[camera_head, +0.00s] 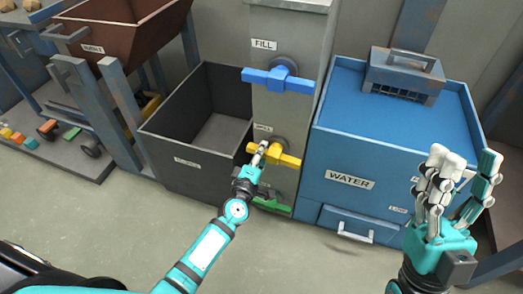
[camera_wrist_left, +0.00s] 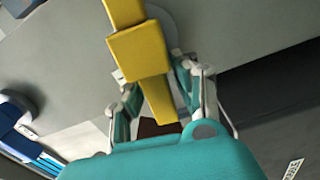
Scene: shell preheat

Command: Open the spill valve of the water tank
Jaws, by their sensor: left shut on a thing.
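The yellow valve handle (camera_head: 286,159) lies roughly crosswise on the grey column, under a small label too blurred to read. My left gripper (camera_head: 258,154) is at its left end, shut on it. In the left wrist view the yellow handle (camera_wrist_left: 140,50) runs between the fingers of my left gripper (camera_wrist_left: 152,72). The blue tank (camera_head: 332,142) labelled WATER stands right of the column. My right gripper (camera_head: 455,170) is raised in front of the tank's right side, its fingers spread upward, open and empty.
A blue handle (camera_head: 278,80) under a FILL label sits higher on the column. A green handle (camera_head: 271,205) is lower, partly behind my left arm. A dark open bin (camera_head: 170,150) stands left of the column. A brown hopper (camera_head: 118,40) is farther left. Floor in front is clear.

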